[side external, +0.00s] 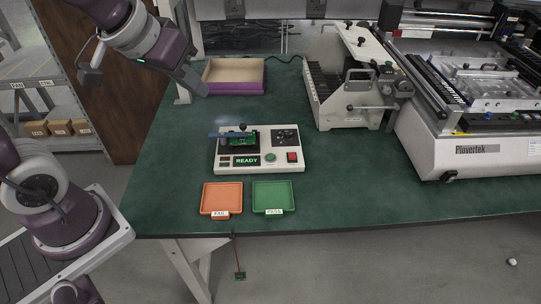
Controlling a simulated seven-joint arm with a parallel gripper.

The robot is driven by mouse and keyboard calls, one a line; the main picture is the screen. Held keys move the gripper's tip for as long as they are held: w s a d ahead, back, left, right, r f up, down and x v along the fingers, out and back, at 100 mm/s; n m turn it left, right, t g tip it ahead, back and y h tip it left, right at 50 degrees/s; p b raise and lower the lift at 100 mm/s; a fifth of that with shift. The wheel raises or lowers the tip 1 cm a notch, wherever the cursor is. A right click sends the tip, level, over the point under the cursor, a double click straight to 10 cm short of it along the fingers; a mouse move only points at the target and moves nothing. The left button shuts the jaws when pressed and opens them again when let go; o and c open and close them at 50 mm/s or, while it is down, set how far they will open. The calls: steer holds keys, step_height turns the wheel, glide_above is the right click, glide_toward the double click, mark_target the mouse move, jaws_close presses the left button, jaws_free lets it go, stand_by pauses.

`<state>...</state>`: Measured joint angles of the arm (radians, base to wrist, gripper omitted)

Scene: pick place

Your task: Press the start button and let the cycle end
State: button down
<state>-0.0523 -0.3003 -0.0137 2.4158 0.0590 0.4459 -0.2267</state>
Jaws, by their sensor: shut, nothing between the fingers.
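The white test box (224,164) stands on the green bench mat, and its small screen (246,161) reads READY. A small green button (270,157) sits right of the screen, and a red button (292,156) is at the box's right front. No label on either button is legible. A green circuit board (240,140) lies in the fixture on top, under a raised blue lid (230,134). My gripper (203,93) is shut and empty, high at the upper left, well apart from the box.
An orange FAIL tray (221,197) and a green PASS tray (273,196) lie in front of the box, both empty. A purple-sided carton (235,88) stands behind. A rack (345,105) and a large Plovertek machine (460,150) fill the right side.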

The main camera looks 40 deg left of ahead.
steer(key=w+f+n, duration=0.1)
steer(key=w+f, duration=0.3)
steer(key=w, duration=0.4)
steer(key=n+t+h, duration=0.1)
steer(key=n+t, duration=0.2)
steer(key=n, duration=0.2)
glide_above(268, 157)
step_height(268, 157, down, 17)
steer(key=shift+f, duration=0.2)
steer(key=shift+f, duration=4.25)
steer(key=shift+f, duration=0.15)
steer(key=shift+f, duration=0.3)
